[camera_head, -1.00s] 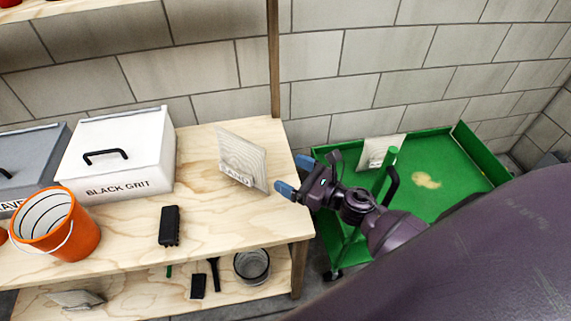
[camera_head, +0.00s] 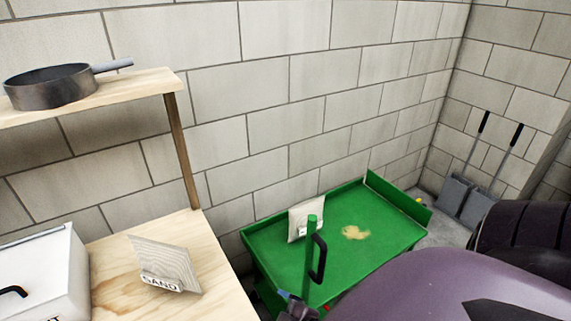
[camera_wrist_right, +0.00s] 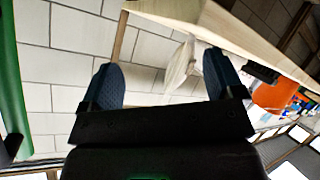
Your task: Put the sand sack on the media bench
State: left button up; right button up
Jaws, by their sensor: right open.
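A pale sack labelled SAND (camera_head: 165,265) sits tilted near the right end of the light wooden bench (camera_head: 215,265). In the right wrist view the sack (camera_wrist_right: 180,66) shows beyond the gap between my fingers, not touching them. My right gripper (camera_wrist_right: 162,75) has its two blue fingers spread wide with nothing between them. In the head view the right gripper (camera_head: 287,297) is low at the bottom edge, between the bench and the green post, partly cut off. My left gripper is not in view.
A green cart (camera_head: 385,245) with an upright post and handle stands right of the bench. It carries another pale sack (camera_head: 305,218) and spilled sand. A white bin (camera_head: 45,275) stands left on the bench. A pan (camera_head: 50,86) sits on the shelf above. Shovels lean at the right wall.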

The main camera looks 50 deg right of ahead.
jog(key=s+m, duration=0.1)
jog(key=s+f+m+g, duration=0.1)
jog(key=m, duration=0.1)
jog(key=s+a+f+m, duration=0.1)
jog(key=m, duration=0.1)
jog(key=shift+s+g, duration=0.1)
jog(key=shift+g, duration=0.2)
